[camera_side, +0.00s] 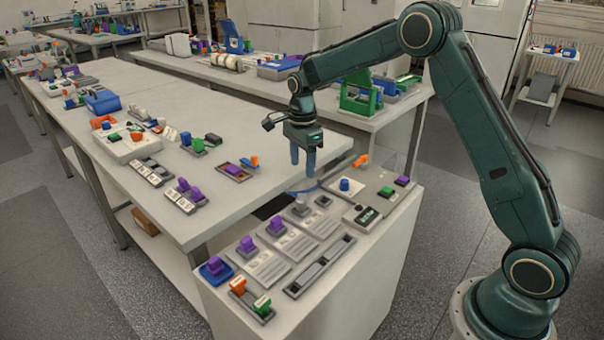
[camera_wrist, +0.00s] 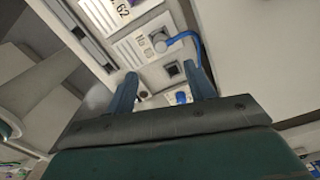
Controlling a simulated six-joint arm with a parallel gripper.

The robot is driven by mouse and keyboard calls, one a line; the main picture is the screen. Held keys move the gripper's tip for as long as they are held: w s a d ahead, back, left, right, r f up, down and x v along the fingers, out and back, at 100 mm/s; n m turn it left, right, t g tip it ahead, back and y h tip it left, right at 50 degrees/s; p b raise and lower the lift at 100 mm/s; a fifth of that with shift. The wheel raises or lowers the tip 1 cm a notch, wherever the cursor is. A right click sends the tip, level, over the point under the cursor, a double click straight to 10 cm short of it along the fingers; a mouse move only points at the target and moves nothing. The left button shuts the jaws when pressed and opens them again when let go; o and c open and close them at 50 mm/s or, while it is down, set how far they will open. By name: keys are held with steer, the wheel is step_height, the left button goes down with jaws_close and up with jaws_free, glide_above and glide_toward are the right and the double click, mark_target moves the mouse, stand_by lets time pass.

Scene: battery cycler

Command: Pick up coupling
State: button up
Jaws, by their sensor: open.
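No part is clearly marked as the coupling. A small grey fitting (camera_side: 300,208) sits upright on the white cabinet top. It also shows in the wrist view (camera_wrist: 158,43), with a blue hose (camera_wrist: 182,38) beside it that seems to meet it. My gripper (camera_side: 303,169) points down above this area, open and empty, apart from the parts below. Its two blue fingers also show in the wrist view (camera_wrist: 161,70).
A blue knob (camera_side: 345,185) stands right of the socket, with a dark-screened device (camera_side: 362,216) nearby. Purple-handled pieces (camera_side: 247,244) on grey plates stand along the cabinet's left side. A long slotted tray (camera_side: 320,266) lies in front. The worktable (camera_side: 200,220) adjoins at left.

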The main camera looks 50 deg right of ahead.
mark_target(301, 195)
steer(key=shift+f, duration=3.5)
steer(key=shift+f, duration=0.1)
steer(key=shift+w+a+f, duration=0.1)
steer(key=shift+f, duration=2.4)
steer(key=c, duration=1.1)
